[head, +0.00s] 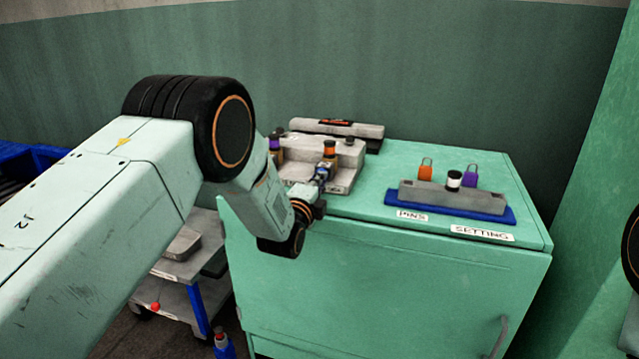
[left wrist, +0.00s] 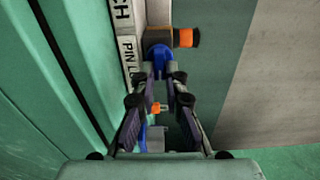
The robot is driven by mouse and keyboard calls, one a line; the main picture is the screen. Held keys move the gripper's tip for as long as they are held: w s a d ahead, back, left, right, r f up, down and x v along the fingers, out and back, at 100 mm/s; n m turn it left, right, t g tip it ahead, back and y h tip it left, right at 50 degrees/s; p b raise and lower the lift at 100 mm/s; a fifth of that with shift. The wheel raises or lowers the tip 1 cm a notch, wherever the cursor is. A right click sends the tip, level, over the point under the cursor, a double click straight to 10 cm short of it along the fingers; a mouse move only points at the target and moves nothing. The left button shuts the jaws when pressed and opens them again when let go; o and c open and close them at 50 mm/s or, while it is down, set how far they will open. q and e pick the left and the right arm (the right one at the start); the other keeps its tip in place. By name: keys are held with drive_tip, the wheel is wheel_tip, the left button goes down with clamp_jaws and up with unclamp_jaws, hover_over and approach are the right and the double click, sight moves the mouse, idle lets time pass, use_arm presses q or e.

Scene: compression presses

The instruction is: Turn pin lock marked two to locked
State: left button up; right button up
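A grey fixture (head: 345,178) stands on the green cabinet, with a purple-capped post (head: 274,142) and an orange-capped post (head: 330,148). My left gripper (head: 323,174) reaches to its front, just below the orange cap. In the left wrist view, a blue handle (left wrist: 159,52) sits between the fingertips of my left gripper (left wrist: 162,72). The fingers close in on its narrow lower part and look shut on it. The orange and black cap (left wrist: 187,38) is just right of the handle. No lock number is readable. My right gripper is out of view.
A grey block on a blue mat (head: 480,215) holds orange and purple pins (head: 471,175) at the right of the cabinet top (head: 365,208). A long grey bar (head: 335,127) lies behind the fixture. A cart (head: 178,270) stands at left.

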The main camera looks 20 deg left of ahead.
use_arm(q)
drive_tip(key=o, duration=0.4)
drive_tip(key=shift+o, duration=0.2)
drive_tip(key=s, duration=1.2)
drive_tip(key=shift+a, duration=0.25)
